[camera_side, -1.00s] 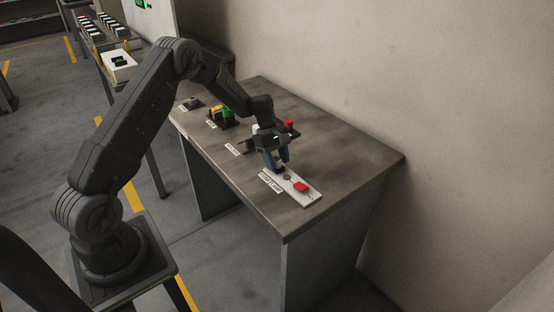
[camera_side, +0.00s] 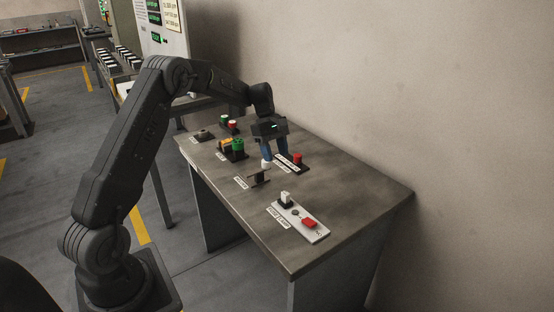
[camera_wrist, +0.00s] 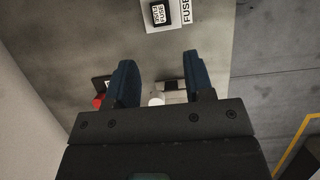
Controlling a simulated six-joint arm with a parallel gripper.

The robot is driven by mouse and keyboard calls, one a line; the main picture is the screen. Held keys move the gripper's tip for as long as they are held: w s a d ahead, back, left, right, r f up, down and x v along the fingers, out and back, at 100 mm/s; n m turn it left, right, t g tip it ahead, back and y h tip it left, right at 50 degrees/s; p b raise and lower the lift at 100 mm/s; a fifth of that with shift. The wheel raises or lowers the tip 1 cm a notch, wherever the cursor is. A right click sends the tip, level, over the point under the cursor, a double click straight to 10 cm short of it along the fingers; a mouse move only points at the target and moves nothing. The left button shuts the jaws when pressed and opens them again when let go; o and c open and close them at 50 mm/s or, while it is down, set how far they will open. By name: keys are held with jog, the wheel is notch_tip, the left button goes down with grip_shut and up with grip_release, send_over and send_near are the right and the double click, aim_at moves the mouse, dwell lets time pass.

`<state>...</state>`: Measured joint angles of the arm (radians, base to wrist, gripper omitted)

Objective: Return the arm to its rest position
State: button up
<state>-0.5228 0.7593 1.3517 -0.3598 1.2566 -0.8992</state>
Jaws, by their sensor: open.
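My gripper (camera_side: 273,150) is in the side view above the middle of the grey table (camera_side: 345,205). Its blue fingers point down, apart, with nothing between them. In the wrist view my gripper (camera_wrist: 160,80) also shows two blue fingers spread apart and empty. My arm is bent, reaching from its base at the lower left out over the table. The fingertips are near a white-topped part (camera_side: 266,164) on a dark stand, which also shows between the fingers in the wrist view (camera_wrist: 156,98); I cannot tell how far apart they are in height.
A white panel (camera_side: 300,218) with a red button (camera_side: 309,224) and a white-topped black piece (camera_side: 285,199) lies at the table's front. A red button (camera_side: 297,158) on a dark base stands right of my gripper. Green and orange parts (camera_side: 232,146) are behind. A wall borders the right.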

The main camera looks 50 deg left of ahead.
jog(key=s+d+r+m+t+y, duration=0.25)
jog(key=s+d+r+m, duration=0.65)
jog(key=d+r, duration=0.45)
jog(key=s+d+m+t+y, duration=0.1)
jog(key=s+d+m, duration=0.3)
jog(key=s, duration=0.5)
jog(key=s+d+m+t+y, duration=0.1)
jog(key=s+m, duration=0.4)
jog(key=s, duration=0.5)
jog(key=d+r+t, duration=0.1)
jog(key=d, duration=0.1)
jog(key=shift+s+d, duration=0.3)
jog(key=shift+d, duration=0.05)
